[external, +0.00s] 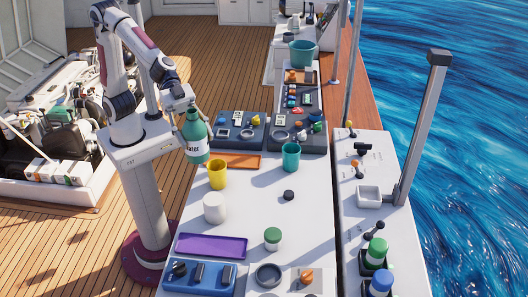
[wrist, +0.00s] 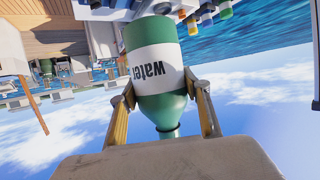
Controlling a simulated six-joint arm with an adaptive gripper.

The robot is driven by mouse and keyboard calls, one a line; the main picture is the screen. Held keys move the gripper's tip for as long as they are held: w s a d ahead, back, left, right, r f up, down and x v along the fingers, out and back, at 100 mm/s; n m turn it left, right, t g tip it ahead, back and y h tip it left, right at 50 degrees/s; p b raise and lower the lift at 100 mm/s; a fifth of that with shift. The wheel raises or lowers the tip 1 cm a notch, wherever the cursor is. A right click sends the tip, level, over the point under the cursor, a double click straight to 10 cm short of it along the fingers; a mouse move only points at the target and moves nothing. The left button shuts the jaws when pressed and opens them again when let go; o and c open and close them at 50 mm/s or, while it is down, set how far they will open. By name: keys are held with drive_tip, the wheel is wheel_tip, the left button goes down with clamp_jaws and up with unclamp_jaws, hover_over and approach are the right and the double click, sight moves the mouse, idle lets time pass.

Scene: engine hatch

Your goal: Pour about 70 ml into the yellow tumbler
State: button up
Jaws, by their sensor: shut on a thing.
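My gripper (external: 184,107) is shut on a green bottle (external: 196,147) with a white label reading "water". In the wrist view the bottle (wrist: 154,48) sits between the two fingers (wrist: 163,103), gripped near its shoulder. In the external view the bottle is about upright, slightly tilted, with its neck up. The yellow tumbler (external: 217,176) stands upright on the white table, just below and to the right of the bottle. The bottle hides none of the tumbler. Its contents are too small to tell.
A teal cup (external: 291,157) stands to the right, and a white round container (external: 214,208) stands in front of the tumbler. An orange tray (external: 240,161) lies behind, a purple tray (external: 212,247) in front. A black cap (external: 289,195) lies on the table. The table's middle is mostly clear.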

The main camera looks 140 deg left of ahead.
sight(205, 137)
drive_tip(key=w+a, duration=0.1)
drive_tip(key=w+h, duration=0.1)
drive_tip(key=shift+w+a+m, duration=0.35)
drive_tip(key=shift+w+m, duration=0.05)
drive_tip(key=w+a+f+m+g+h, duration=0.25)
drive_tip(key=a+f+m+h, duration=0.25)
drive_tip(key=a+f, duration=0.55)
drive_tip(key=s+a+f+m+h, duration=0.1)
drive_tip(key=s+a+f, duration=0.1)
drive_tip(key=f, duration=0.2)
drive_tip(key=s+a+f+m+g+h, duration=0.1)
drive_tip(key=s+a+f, duration=0.2)
drive_tip(key=f, duration=0.1)
drive_tip(key=s+a+f+m+g, duration=0.1)
drive_tip(key=s+a+f, duration=0.1)
drive_tip(key=s+f, duration=0.1)
drive_tip(key=shift+s+a+f+g+h, duration=0.1)
drive_tip(key=shift+a+f+g+h, duration=0.1)
drive_tip(key=shift+f, duration=0.25)
drive_tip(key=shift+s+a+f+g+h, duration=0.1)
drive_tip(key=shift+f+h, duration=0.1)
drive_tip(key=shift+f, duration=0.25)
